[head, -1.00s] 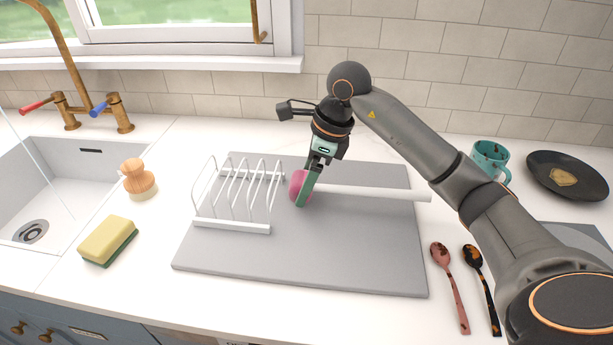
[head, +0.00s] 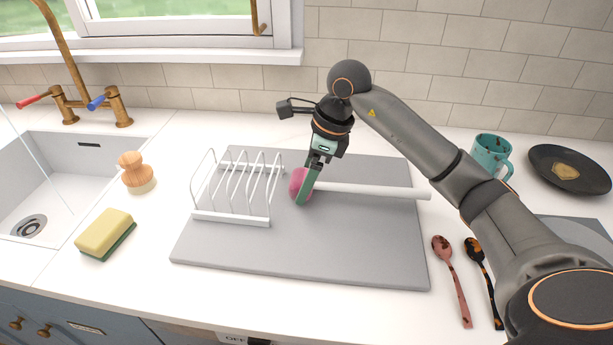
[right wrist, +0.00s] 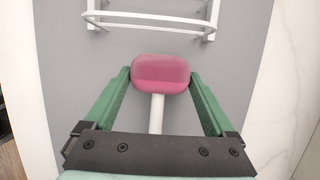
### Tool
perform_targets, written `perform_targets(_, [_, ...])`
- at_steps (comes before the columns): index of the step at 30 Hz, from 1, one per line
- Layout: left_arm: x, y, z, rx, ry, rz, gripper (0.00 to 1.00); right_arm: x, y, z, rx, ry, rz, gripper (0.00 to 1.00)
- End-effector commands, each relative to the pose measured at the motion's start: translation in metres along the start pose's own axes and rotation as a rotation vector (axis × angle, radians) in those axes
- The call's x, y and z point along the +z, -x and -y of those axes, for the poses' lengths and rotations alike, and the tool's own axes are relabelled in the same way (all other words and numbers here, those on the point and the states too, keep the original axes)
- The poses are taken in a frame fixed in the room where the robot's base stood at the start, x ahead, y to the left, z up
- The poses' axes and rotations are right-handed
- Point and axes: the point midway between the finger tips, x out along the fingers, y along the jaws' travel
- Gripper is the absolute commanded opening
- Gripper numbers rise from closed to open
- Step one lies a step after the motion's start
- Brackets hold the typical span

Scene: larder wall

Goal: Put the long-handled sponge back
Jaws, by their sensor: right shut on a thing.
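The long-handled sponge has a pink head (head: 296,182) and a white handle (head: 375,190) that runs to the right. It is over the grey mat (head: 330,255), just right of the white rack; I cannot tell whether it touches the mat. My right gripper (head: 304,196) points down and is shut on the sponge at its head. In the right wrist view the pink head (right wrist: 160,72) sits between the green fingers, with the handle running back under the gripper. My left gripper is not in view.
A white wire rack (head: 232,218) stands on the mat. A yellow-green sponge (head: 104,233), a wooden brush (head: 136,172) and the sink (head: 40,190) are left. Two spoons (head: 452,280), a teal mug (head: 490,153) and a dark plate (head: 568,167) are right. The mat's front is clear.

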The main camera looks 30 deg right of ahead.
Motion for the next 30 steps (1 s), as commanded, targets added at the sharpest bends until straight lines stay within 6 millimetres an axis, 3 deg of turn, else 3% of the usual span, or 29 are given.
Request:
perform_targets(6, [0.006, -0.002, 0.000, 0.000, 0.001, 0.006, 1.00, -0.002, -0.005, 0.000, 0.000, 0.000, 0.000, 0.24])
perform_targets(7, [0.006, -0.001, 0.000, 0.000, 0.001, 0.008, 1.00, -0.001, -0.004, 0.000, 0.000, 0.000, 0.000, 0.93])
perform_targets(9, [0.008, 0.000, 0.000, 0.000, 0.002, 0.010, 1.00, -0.001, -0.004, 0.000, 0.000, 0.000, 0.000, 1.00])
perform_targets(20, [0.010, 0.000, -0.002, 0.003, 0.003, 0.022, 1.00, -0.001, -0.004, 0.000, 0.000, 0.000, 0.000, 1.00])
perform_targets(30, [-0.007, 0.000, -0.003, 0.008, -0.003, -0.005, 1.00, 0.000, 0.070, 0.001, -0.005, 0.000, 0.003, 1.00])
